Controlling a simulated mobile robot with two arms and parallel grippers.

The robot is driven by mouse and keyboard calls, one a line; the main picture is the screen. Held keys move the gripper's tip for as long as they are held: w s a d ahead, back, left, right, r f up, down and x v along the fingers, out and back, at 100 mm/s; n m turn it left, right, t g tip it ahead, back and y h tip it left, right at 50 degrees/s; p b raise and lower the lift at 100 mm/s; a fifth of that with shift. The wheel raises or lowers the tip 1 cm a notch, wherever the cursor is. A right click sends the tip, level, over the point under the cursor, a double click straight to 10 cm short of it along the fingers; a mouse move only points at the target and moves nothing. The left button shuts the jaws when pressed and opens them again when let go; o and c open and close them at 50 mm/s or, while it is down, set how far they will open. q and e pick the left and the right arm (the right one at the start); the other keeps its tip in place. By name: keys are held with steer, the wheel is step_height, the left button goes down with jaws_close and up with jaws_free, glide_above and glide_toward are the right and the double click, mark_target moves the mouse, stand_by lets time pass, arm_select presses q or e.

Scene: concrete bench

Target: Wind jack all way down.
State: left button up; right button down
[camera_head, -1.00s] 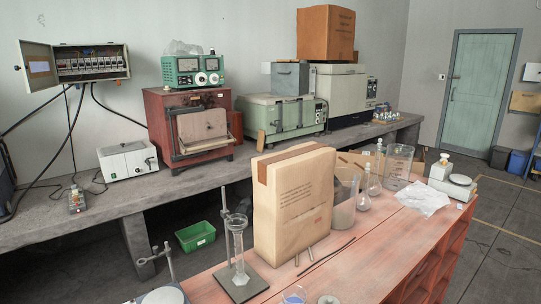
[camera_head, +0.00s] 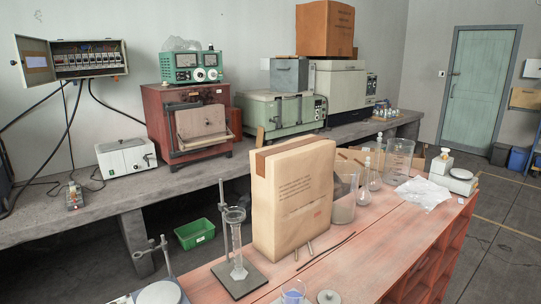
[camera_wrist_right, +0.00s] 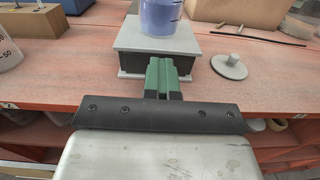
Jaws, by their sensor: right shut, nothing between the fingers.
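The jack (camera_wrist_right: 160,42) stands on the red-brown bench in the right wrist view, with a pale grey top plate and dark sides. A beaker with blue liquid (camera_wrist_right: 162,17) sits on its top plate; the beaker also shows at the bottom of the head view (camera_head: 293,293). My right gripper (camera_wrist_right: 166,65) has green fingers, shut and empty, at the near side of the jack. Whether they touch it I cannot tell. The jack's screw or knob is not visible, perhaps behind the fingers. My left gripper is in neither current view.
A grey knobbed disc (camera_wrist_right: 229,66) lies right of the jack. A wooden block (camera_wrist_right: 38,23) and a graduated vessel (camera_wrist_right: 6,50) are at left. In the head view, a big paper package (camera_head: 293,200) and a clamp stand (camera_head: 238,277) stand behind the beaker.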

steer(key=shift+s+a+r+y, duration=0.2)
steer(key=shift+a+r+y, duration=0.1)
steer(key=shift+a, duration=0.4)
steer(key=shift+w+r, duration=0.1)
steer(key=shift+r, duration=0.2)
steer(key=v, duration=0.5)
steer(key=shift+s+d+f+b, duration=0.1)
steer(key=shift+s+b, duration=0.2)
steer(key=shift+b, duration=0.05)
